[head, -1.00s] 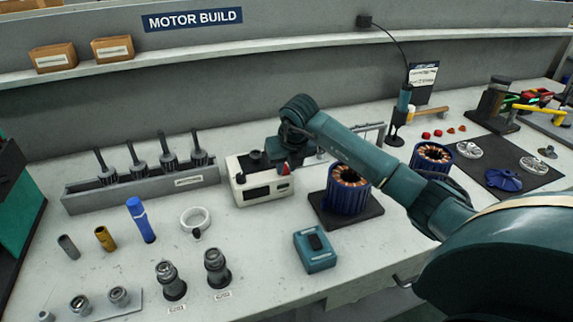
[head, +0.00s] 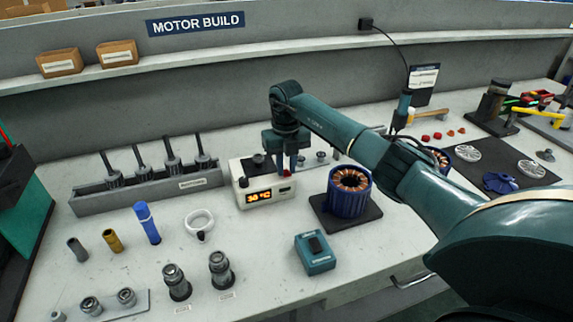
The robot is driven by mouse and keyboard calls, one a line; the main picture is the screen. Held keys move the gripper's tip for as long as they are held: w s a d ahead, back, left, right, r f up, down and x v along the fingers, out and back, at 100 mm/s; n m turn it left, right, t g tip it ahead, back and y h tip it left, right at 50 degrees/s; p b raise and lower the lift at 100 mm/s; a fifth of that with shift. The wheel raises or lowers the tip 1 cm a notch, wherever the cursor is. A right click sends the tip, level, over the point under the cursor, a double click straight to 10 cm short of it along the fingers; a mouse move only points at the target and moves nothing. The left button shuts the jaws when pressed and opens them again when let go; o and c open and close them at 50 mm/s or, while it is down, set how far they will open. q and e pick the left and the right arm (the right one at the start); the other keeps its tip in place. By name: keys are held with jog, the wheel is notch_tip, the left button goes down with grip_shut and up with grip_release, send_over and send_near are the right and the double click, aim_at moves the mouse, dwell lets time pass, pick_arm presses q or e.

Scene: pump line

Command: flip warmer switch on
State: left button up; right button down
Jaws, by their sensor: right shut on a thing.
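The warmer (head: 265,199) is a cream box at the middle of the bench. Its display (head: 259,197) is lit orange and reads about 30 °C. The red warmer switch (head: 288,175) is on its top right, partly hidden by my gripper. My right gripper (head: 286,170) points down over that corner and is shut on the switch. The fingers cover most of the switch, so its exact tilt is hard to see. My left gripper is not in view.
A blue stator with copper windings (head: 347,205) stands on a dark pad right of the warmer. A rack of shafts (head: 148,190) is to the left. A teal box (head: 315,253) sits in front. Bare bench lies in front of the warmer.

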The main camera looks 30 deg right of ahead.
aim_at(287, 173)
jog(key=c, duration=1.6)
grip_release()
jog(key=o, duration=0.3)
notch_tip(287, 173, up, 13)
jog(key=shift+r+b, duration=0.1)
jog(key=shift+b, duration=0.3)
